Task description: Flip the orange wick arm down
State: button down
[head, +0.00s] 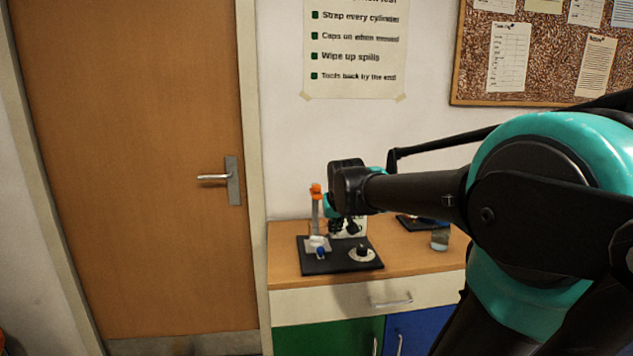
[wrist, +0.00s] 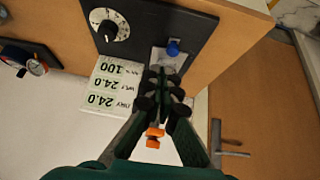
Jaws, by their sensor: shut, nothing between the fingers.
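The gauge rig stands on a black base plate (head: 312,266) on the cabinet top. An orange piece (head: 316,190), which I take as the wick arm, shows at the top of an upright pale post (head: 315,220). The orange piece also shows in the wrist view (wrist: 154,138), framed between my finger links. My gripper (wrist: 165,88) is shut and empty; its fingers cover part of the post. In the head view my gripper is just right of the post, largely hidden by my wrist. I cannot tell whether it touches the orange piece.
A blue knob (head: 321,252) sits at the post's foot, with a round dial (head: 362,254) to its right. A number card (wrist: 112,88) stands behind. A glass (head: 439,240) and a dark tray with a gauge (wrist: 37,67) are farther right in the head view.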

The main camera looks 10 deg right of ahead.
jog(key=w+a+r+t, duration=0.1)
jog(key=w+r, duration=0.4)
jog(key=r, duration=0.5)
jog(key=w+a+r+t, duration=0.1)
jog(key=w+r, duration=0.4)
jog(key=r, duration=0.5)
jog(key=shift+a, duration=0.5)
jog(key=shift+w, duration=0.1)
send_over(316, 195)
jog(key=f, duration=0.7)
jog(key=shift+w, duration=0.3)
jog(key=shift+s+f, duration=0.2)
jog(key=shift+f, duration=1.75)
